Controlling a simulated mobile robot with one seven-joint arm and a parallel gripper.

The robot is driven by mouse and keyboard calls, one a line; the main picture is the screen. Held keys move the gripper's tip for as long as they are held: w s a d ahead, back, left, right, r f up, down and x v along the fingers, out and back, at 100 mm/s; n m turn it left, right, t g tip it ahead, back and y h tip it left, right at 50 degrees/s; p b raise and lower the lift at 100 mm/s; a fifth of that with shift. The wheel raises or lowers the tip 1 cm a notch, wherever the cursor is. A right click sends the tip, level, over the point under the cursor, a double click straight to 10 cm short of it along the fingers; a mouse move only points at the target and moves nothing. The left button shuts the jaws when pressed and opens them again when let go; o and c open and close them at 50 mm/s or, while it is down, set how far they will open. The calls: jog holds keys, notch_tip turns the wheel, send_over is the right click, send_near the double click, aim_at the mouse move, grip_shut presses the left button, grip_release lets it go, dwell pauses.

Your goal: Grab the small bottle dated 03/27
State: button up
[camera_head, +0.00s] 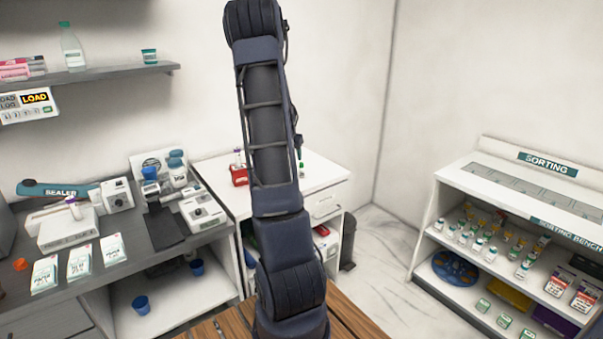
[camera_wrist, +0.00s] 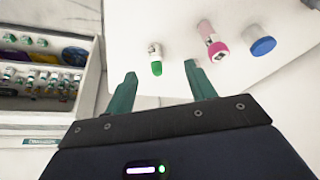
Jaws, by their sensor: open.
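In the wrist view a small bottle (camera_wrist: 154,52) with a pale label and a green cap is on a white surface (camera_wrist: 110,45). No date can be read on it. My gripper (camera_wrist: 161,72) is open, with its green fingers apart and nothing held. The bottle shows between and just beyond the fingertips, its green end toward the gripper. I cannot tell how far it is from the fingers. The gripper cannot be made out in the head view, where my arm covers the middle.
A pink-capped tube (camera_wrist: 212,42) and a blue-capped item (camera_wrist: 262,46) are right of the bottle. The sorting bench (camera_head: 425,220) at the right holds several small bottles. A dark counter (camera_head: 160,228) with devices and boxes is at the left. A red rack (camera_head: 239,175) stands beside my arm.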

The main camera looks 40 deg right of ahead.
aim_at(302, 170)
jog(key=shift+m, duration=0.3)
jog(key=d+f, duration=0.1)
jog(key=f, duration=0.1)
jog(key=w+d+f, duration=0.1)
jog(key=d+f, duration=0.2)
jog(key=f, duration=0.1)
jog(key=shift+w+d+f, duration=0.15)
jog(key=shift+d+f, duration=0.1)
jog(key=shift+f, duration=0.05)
jog(key=shift+d+x, duration=0.2)
jog(key=shift+x, duration=1.25)
jog(key=shift+d+x, duration=0.2)
jog(key=shift+x, duration=1.25)
jog(key=shift+w+r, duration=0.1)
jog(key=shift+r, duration=0.05)
jog(key=c, duration=1)
jog(key=shift+c, duration=0.2)
jog(key=shift+r, duration=0.15)
